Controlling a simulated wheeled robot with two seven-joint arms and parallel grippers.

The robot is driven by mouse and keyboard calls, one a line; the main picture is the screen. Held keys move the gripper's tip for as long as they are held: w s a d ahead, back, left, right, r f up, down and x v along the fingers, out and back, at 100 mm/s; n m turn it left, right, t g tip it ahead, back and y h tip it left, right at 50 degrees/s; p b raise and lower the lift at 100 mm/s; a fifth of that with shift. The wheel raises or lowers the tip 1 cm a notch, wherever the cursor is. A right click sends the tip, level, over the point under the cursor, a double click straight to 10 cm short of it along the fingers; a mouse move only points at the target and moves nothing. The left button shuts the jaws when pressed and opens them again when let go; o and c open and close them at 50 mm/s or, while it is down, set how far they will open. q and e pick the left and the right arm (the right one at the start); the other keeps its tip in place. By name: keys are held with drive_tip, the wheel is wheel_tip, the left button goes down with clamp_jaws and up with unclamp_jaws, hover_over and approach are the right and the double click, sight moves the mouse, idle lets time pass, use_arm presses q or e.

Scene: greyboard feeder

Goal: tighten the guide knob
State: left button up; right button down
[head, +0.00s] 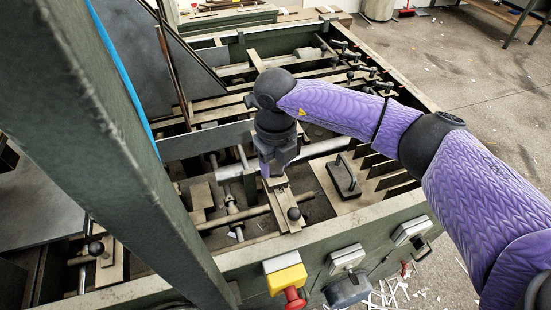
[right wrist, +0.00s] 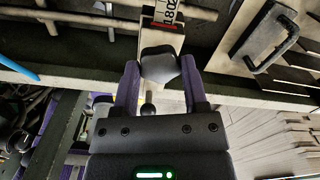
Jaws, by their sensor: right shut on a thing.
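The guide knob (right wrist: 160,64) is a dark grey, faceted knob at the upper middle of the right wrist view. My right gripper (head: 268,172) points down over the guide (head: 281,207), a pale narrow bar on the feeder. In the right wrist view, its two purple fingers lie on either side of the knob and are shut on it. In the head view the gripper hides the knob. A label with black digits and a red mark (right wrist: 166,14) sits on the guide just beyond the knob. My left gripper is in neither view.
A black ball handle (head: 294,213) stands at the guide's near end. A dark block with a handle (head: 344,175) lies to the right on pale slats. The green frame (head: 240,258) carries a red emergency button (head: 294,297). A large green beam (head: 110,150) crosses the left.

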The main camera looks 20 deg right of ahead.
sight(275, 166)
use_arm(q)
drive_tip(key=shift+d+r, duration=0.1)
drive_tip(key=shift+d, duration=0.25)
use_arm(e)
drive_tip(key=shift+w+r+m, duration=0.1)
drive_tip(key=shift+m, duration=0.3)
drive_tip(key=shift+c, duration=2.4)
unclamp_jaws()
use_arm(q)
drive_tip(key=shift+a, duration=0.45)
use_arm(e)
drive_tip(key=o, duration=0.4)
drive_tip(key=shift+c, duration=0.2)
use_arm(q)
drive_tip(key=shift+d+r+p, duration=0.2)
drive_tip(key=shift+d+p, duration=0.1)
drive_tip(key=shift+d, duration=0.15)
use_arm(e)
wheel_tip(275, 166, up, 10)
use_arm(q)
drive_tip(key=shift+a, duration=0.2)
